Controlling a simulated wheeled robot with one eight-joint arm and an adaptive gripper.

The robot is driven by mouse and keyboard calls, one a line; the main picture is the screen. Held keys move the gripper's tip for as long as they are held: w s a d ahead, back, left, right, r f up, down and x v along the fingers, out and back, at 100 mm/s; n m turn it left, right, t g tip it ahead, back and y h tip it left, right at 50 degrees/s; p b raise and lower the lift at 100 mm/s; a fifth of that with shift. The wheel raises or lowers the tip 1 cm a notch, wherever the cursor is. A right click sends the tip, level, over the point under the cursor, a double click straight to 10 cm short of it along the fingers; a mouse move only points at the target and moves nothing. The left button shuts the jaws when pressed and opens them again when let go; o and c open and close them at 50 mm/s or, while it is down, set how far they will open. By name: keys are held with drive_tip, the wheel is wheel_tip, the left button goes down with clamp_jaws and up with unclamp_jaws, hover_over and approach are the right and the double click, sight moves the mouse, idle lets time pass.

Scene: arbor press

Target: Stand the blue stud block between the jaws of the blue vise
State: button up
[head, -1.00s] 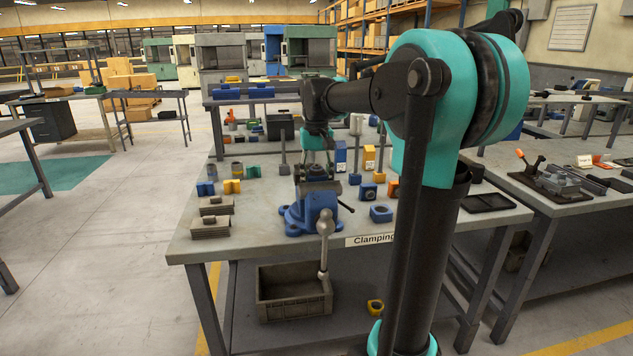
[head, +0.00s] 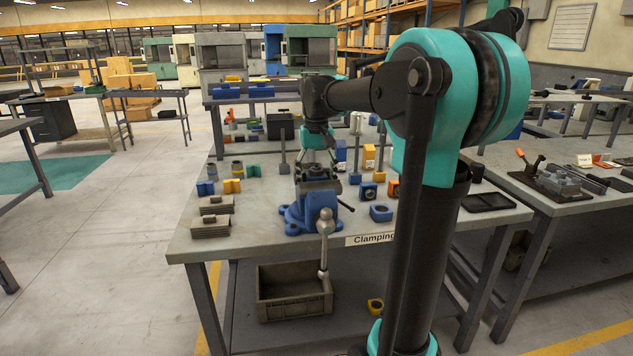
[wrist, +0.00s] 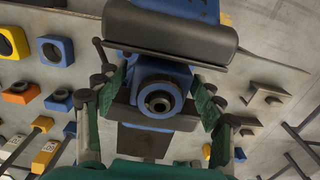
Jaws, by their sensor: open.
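The blue vise (head: 312,212) stands at the front edge of the bench in the head view. In the wrist view, its dark jaws show, one broad jaw (wrist: 165,38) above and the other (wrist: 125,116) below. The blue stud block (wrist: 155,92), with a round dark-centred stud facing the camera, sits between these jaws. My gripper (wrist: 158,98) is open, its green-padded fingers apart on the left and right of the block. In the head view my gripper (head: 318,160) is just above the vise. The block's base is hidden.
A blue block with a hole (head: 380,213) lies right of the vise, near an orange block (head: 393,188). Stacked grey plates (head: 211,227) lie left. The vise handle (head: 325,235) hangs over the front edge, above a grey crate (head: 293,297).

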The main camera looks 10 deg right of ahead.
wheel_tip(320, 180, up, 12)
drive_tip(key=shift+f, duration=0.15)
drive_tip(key=shift+s, duration=0.1)
idle(0.4)
